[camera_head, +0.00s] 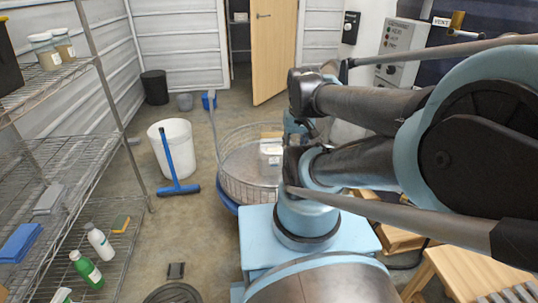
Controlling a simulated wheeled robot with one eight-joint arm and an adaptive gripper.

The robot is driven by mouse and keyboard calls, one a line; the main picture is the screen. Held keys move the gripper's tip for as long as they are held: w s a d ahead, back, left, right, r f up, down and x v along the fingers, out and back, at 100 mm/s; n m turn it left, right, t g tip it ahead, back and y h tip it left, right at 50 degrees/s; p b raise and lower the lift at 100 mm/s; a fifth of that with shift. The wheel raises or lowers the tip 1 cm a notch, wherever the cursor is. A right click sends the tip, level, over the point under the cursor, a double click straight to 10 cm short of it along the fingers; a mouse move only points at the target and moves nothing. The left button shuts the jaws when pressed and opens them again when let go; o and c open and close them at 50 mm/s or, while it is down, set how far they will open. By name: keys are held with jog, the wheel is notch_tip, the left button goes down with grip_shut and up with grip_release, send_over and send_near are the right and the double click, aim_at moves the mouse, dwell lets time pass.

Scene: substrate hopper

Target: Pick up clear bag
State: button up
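A small pale, whitish item (270,148) lies in the round wire basket (236,190) in the middle of the view. It may be the clear bag, but it is too small to tell. My arm reaches in from the right and folds down beside the basket's right side. The end of my arm is near the basket's right rim, partly hidden behind my own arm links. I cannot make out its fingertips, or whether it holds anything.
A wire shelf rack (75,165) with bottles and jars stands at the left. A white bucket (172,150) and a blue squeegee (178,188) are left of the basket. Wooden furniture (470,275) is at lower right. The floor between rack and basket is mostly clear.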

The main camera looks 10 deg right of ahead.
jog(key=shift+w, duration=0.45)
jog(key=w+r+n+y, duration=0.1)
jog(key=w+r+n, duration=0.45)
jog(key=w, duration=0.35)
jog(key=n+g+y, duration=0.2)
jog(key=n+y, duration=0.2)
jog(key=n, duration=0.8)
send_over(274, 134)
jog(key=d, duration=0.6)
notch_tip(274, 134, down, 12)
jog(key=shift+h, duration=0.3)
jog(key=x, duration=1.1)
jog(key=shift+w+a+f, duration=0.1)
jog(key=shift+a+f, duration=0.15)
jog(key=shift+f, duration=0.1)
jog(key=shift+x, duration=2.7)
